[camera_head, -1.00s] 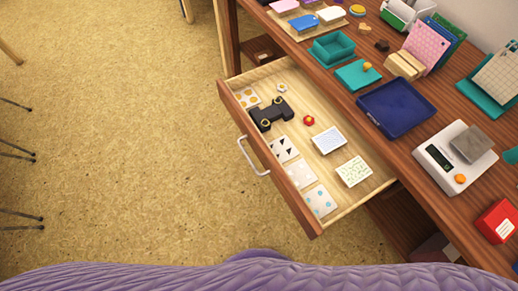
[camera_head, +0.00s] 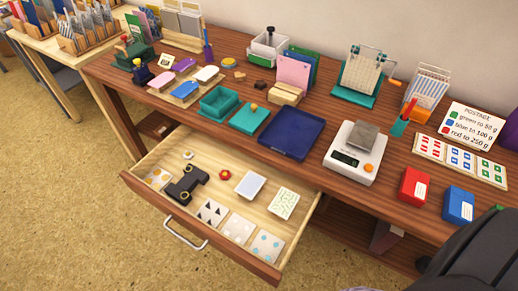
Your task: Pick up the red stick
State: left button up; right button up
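A thin red stick (camera_head: 409,108) stands upright, slightly tilted, at a small teal holder (camera_head: 399,127) on the right part of the wooden desk, behind and right of the white scale. Its lower end is hidden by the holder. Neither my left nor my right gripper is in view.
The white scale (camera_head: 344,163) with a grey block stands in front and left of the stick. A wire rack (camera_head: 427,88) is behind it, stamp sheets (camera_head: 461,160) to its right. Red (camera_head: 413,185) and blue (camera_head: 459,205) boxes sit in front. An open drawer (camera_head: 268,268) juts out from the desk.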

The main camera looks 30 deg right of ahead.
aim_at(413, 101)
jog(key=l+z, duration=0.1)
jog(key=z, duration=0.4)
jog(key=i+l+z, duration=0.1)
jog(key=z, duration=0.4)
jog(key=l+z, duration=0.1)
jog(key=z, duration=0.4)
jog(key=i+z, duration=0.15)
jog(key=z, duration=0.35)
jog(key=l+u, duration=0.25)
jog(key=u, duration=0.2)
jog(key=l+u, duration=0.4)
jog(key=j, duration=0.1)
